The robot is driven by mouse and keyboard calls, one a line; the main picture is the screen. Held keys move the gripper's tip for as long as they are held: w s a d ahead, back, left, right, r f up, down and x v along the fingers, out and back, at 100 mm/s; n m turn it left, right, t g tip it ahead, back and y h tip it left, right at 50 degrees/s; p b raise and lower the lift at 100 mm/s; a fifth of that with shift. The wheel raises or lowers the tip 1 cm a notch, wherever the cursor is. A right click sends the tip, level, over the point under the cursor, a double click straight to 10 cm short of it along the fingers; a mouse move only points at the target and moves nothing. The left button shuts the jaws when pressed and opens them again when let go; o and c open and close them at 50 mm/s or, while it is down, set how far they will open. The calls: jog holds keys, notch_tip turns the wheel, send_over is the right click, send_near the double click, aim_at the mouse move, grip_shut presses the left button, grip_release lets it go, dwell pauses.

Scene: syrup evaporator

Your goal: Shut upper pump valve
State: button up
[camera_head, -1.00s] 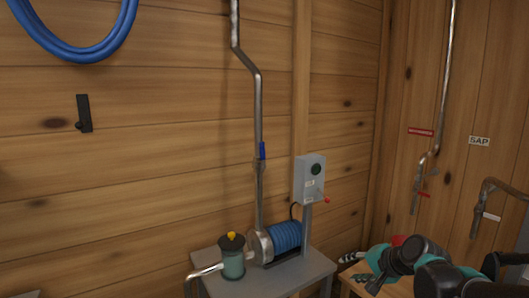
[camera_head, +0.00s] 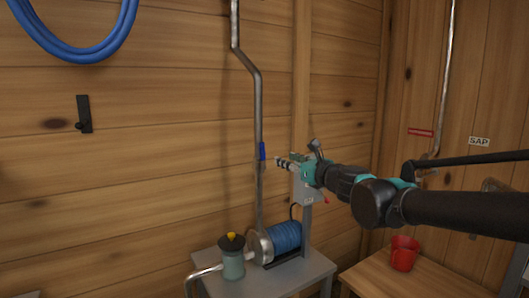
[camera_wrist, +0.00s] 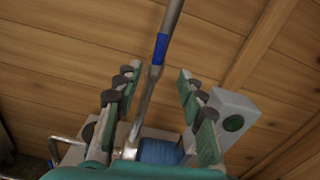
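The upper pump valve has a blue handle (camera_head: 262,151) on the vertical metal pipe (camera_head: 258,100) above the pump. The handle lies upright along the pipe. In the wrist view the blue handle (camera_wrist: 161,48) is ahead of and between my fingers, beyond their tips. My gripper (camera_head: 283,163) is just right of the pipe in the head view, at about the height of the handle's lower end. In the wrist view my gripper (camera_wrist: 155,82) is open, with nothing between its pads. The pump (camera_head: 284,238) with its blue motor stands on a grey table below.
A grey control box (camera_head: 303,192) on a post is partly hidden behind my gripper and also shows at right in the wrist view (camera_wrist: 232,115). A jar with a yellow knob (camera_head: 232,258) stands left of the pump. A red cup (camera_head: 403,253) sits on a wooden table at right.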

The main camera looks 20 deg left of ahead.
aim_at(263, 150)
jog(key=x, duration=1.4)
jog(key=shift+w+a, duration=0.1)
jog(key=shift+w, duration=0.05)
jog(key=shift+c, duration=0.4)
grip_shut()
